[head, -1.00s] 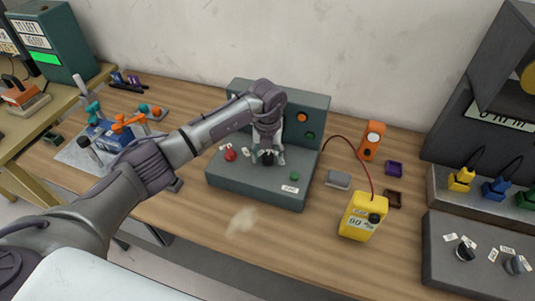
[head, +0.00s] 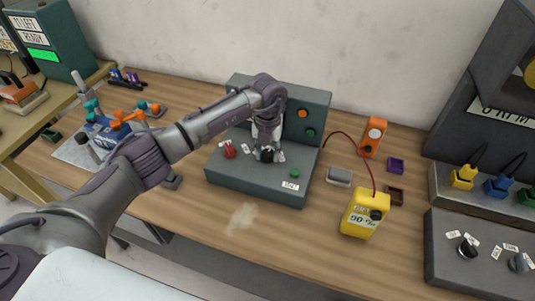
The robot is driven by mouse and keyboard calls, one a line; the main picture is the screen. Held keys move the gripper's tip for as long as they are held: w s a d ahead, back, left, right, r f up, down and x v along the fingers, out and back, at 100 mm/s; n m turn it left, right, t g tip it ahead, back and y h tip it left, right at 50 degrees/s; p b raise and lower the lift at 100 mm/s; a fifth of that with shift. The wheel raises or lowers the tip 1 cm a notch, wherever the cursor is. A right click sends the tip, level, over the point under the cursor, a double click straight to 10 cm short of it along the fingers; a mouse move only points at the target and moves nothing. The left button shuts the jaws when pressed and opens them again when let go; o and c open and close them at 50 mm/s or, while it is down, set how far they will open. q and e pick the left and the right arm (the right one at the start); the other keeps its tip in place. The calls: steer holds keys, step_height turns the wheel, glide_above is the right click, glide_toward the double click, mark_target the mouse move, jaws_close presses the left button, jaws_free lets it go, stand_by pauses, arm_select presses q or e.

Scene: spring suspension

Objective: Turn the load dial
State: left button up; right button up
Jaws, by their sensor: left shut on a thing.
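The load dial (head: 266,156) is a small dark knob on the sloped front of the grey-green control box (head: 240,182), with small white labels around it. My left gripper (head: 267,152) reaches down over the box from the left and is shut on the dial, hiding much of it. A red knob (head: 230,151) sits left of the dial and a green button (head: 294,174) sits to its right. My right gripper is not in view.
A yellow meter (head: 363,214) reading "90 %" stands right of the box, with a red cable looping behind it. An orange device (head: 373,138) stands farther back. Another grey panel with knobs (head: 475,265) is at the right. The table front is mostly clear.

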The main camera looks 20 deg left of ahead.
mark_target(267, 153)
arm_select(q)
steer(key=m+b, duration=0.6)
steer(key=shift+w+a+f, duration=0.1)
steer(key=shift+f, duration=0.1)
steer(key=m+b, duration=0.2)
steer(key=m, duration=0.1)
steer(key=shift+r+m+b, duration=0.15)
steer(key=shift+m+b, duration=0.15)
steer(key=shift+b, duration=0.05)
steer(key=shift+r+m+b, duration=0.1)
steer(key=shift+m+b, duration=0.25)
steer(key=shift+m, duration=0.15)
steer(key=o, duration=1.1)
steer(key=shift+o, duration=0.2)
step_height(267, 153, up, 12)
